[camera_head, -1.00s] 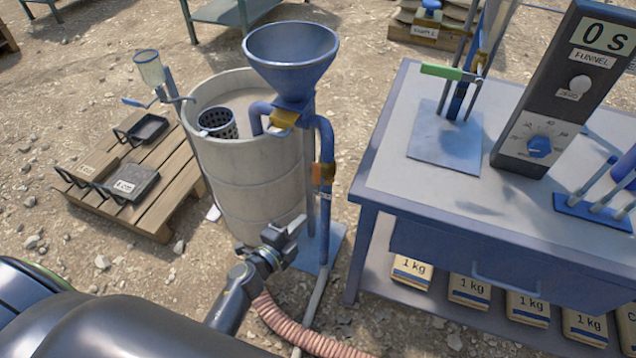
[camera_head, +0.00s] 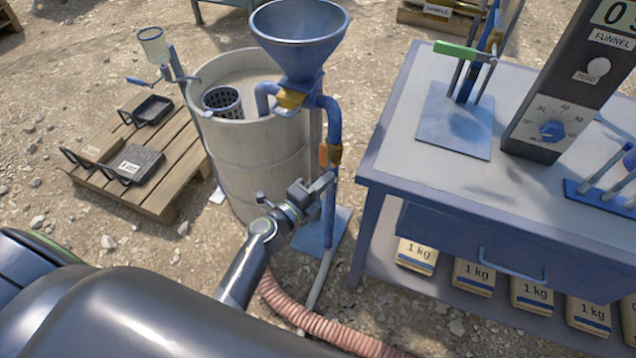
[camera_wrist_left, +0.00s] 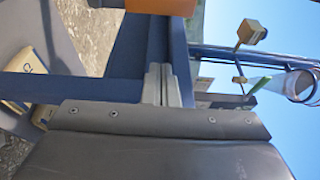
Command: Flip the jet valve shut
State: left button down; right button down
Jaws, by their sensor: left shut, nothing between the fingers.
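The jet valve shows as a brass body (camera_head: 335,154) with an orange handle (camera_head: 323,155) on the blue upright pipe (camera_head: 330,205) below the blue funnel (camera_head: 298,35). The handle appears to stand along the pipe, on its left side. My left gripper (camera_head: 328,179) is shut and empty just below the handle; I cannot tell whether it touches the pipe. In the left wrist view, the shut fingers (camera_wrist_left: 161,85) point at a blue bar, and an orange part (camera_wrist_left: 162,5), likely the handle, crosses the top edge. My right gripper is not in view.
A grey tank (camera_head: 258,160) stands left of the pipe, with a dark perforated basket (camera_head: 222,102) at its rim. A blue-framed table (camera_head: 400,150) stands close on the right. A pink hose (camera_head: 310,322) lies below my left arm. A pallet (camera_head: 160,190) is at the left.

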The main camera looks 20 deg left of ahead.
aim_at(325, 162)
pick_arm(q)
jog(key=w, duration=0.2)
jog(key=w+a, duration=0.1)
jog(key=w, duration=0.1)
jog(key=w+b, duration=0.1)
jog(key=w, duration=0.1)
jog(key=shift+a, duration=0.4)
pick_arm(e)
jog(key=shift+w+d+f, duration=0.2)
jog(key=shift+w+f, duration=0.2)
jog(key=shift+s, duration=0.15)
pick_arm(q)
jog(key=shift+a, duration=0.15)
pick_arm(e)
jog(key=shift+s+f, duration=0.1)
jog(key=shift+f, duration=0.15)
